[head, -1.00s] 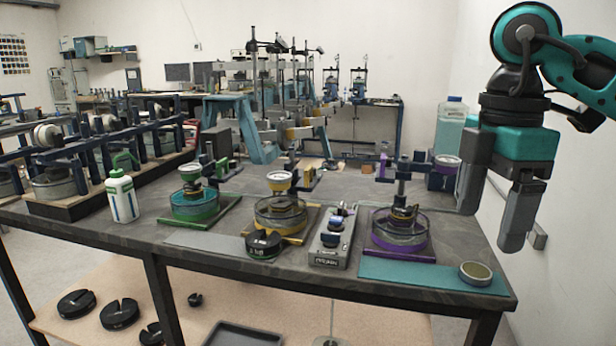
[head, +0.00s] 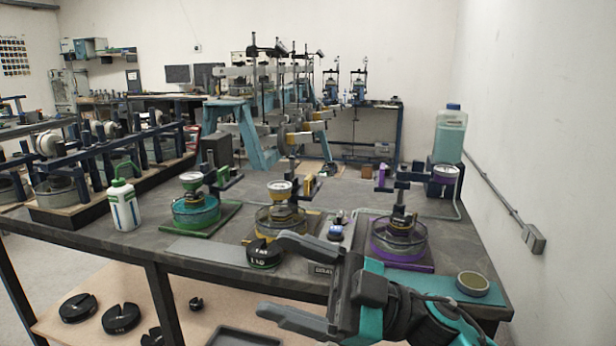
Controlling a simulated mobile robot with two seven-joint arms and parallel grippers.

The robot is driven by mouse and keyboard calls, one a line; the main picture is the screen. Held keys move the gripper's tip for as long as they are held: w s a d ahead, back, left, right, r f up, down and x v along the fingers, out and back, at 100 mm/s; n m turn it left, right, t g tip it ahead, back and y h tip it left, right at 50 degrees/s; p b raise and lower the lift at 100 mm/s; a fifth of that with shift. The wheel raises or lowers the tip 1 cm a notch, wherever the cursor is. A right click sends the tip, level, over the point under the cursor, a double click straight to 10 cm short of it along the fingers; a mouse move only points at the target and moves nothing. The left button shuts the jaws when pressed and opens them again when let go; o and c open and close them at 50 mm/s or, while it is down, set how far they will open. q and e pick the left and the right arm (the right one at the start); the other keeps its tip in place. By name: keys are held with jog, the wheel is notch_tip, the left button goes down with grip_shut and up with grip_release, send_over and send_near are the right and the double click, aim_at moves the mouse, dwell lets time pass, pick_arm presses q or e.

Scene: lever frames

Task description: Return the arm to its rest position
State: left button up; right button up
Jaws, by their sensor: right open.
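My right gripper (head: 283,278) is in the lower middle of the head view, in front of the table's front edge. It points left, and its two grey fingers are spread wide with nothing between them. Its teal and black wrist reaches in from the lower right. It hides most of the grey control box and part of the teal mat (head: 432,281). My left gripper is not in view.
The table (head: 215,268) holds three lever frames with green (head: 196,211), yellow (head: 281,219) and purple (head: 399,237) dishes. A black slotted weight (head: 264,253) sits near the front edge, close to my upper finger. A small round tin (head: 473,284) stands at right.

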jog(key=w+d+f+m+t+h+p, duration=0.1)
jog(key=w+d+f+m+t+h, duration=0.1)
jog(key=d+f+m+t+h, duration=0.45)
jog(key=w+d+f+m+t+h, duration=0.35)
jog(key=f+m+t+h, duration=0.35)
jog(key=f+m+t, duration=0.4)
jog(key=s+d+f+m+g+h, duration=0.1)
jog(key=s+d+f+g+h, duration=0.2)
jog(key=s+f, duration=0.4)
jog(key=s+d+f+m+g+h, duration=0.2)
jog(key=s+d+f, duration=0.4)
jog(key=f, duration=0.5)
jog(key=shift+s+d+f+g+h+p, duration=0.25)
jog(key=shift+s+g+h+p, duration=0.2)
jog(key=shift+s+g+h, duration=0.55)
